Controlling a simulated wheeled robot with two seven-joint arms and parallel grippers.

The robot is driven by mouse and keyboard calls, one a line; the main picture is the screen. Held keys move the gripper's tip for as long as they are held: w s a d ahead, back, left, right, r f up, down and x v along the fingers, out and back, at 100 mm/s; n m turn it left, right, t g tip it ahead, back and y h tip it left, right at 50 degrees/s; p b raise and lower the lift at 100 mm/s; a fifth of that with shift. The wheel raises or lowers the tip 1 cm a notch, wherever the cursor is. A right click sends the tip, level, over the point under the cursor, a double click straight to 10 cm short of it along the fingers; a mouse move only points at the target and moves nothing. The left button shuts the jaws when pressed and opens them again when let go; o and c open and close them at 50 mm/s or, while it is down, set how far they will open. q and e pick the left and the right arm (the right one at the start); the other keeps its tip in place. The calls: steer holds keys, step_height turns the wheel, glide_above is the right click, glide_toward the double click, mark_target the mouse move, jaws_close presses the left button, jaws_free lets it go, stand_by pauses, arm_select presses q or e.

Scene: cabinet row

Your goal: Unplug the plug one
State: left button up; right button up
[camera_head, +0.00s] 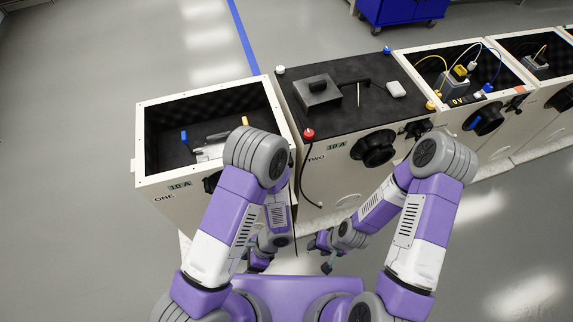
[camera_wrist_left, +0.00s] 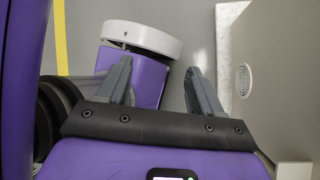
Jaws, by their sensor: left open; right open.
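Cabinet ONE (camera_head: 240,182) is a white box with an open top and dark foam lining, at the left of the row. Inside it are a blue-handled piece (camera_head: 184,138), an orange-handled piece (camera_head: 245,121) and grey parts, partly hidden by my left arm. I cannot make out a plug for certain. A black cable (camera_head: 303,190) hangs down the front of cabinet TWO. My left gripper (camera_head: 258,264) is low in front of the cabinets, its fingers apart and empty in the left wrist view (camera_wrist_left: 160,85). My right gripper (camera_head: 326,262) is open, low, to its right.
Cabinet TWO (camera_head: 330,148) has a closed black top with a dark box (camera_head: 317,93) and a red knob (camera_head: 309,133). More open cabinets with wired parts stand to the right. A light panel with a round vent (camera_wrist_left: 244,80) is beside my left gripper. Floor is free at left.

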arm_select(q)
steer(key=w+d+r+m+t+y+b, duration=0.1)
steer(key=w+d+r+m+t+y, duration=0.15)
steer(key=w+m+t, duration=0.35)
steer(key=w+d+r+m+t+y, duration=0.1)
steer(key=w+r+m+t+y, duration=0.2)
steer(key=w+t, duration=0.5)
steer(key=w+d+r+m+t+h, duration=0.2)
steer(key=d+r+m+t+h, duration=0.1)
steer(key=d, duration=0.2)
steer(key=w+d+r+m+t+h, duration=0.2)
steer(key=w+d+r+t+h, duration=0.1)
steer(key=d, duration=0.3)
steer(key=shift+w+d+r+m+t, duration=0.25)
steer(key=shift+r+m+t, duration=0.2)
steer(key=shift+r, duration=0.3)
arm_select(e)
steer(key=shift+d+f, duration=0.1)
steer(key=shift+f, duration=0.85)
arm_select(q)
steer(key=shift+a, duration=0.1)
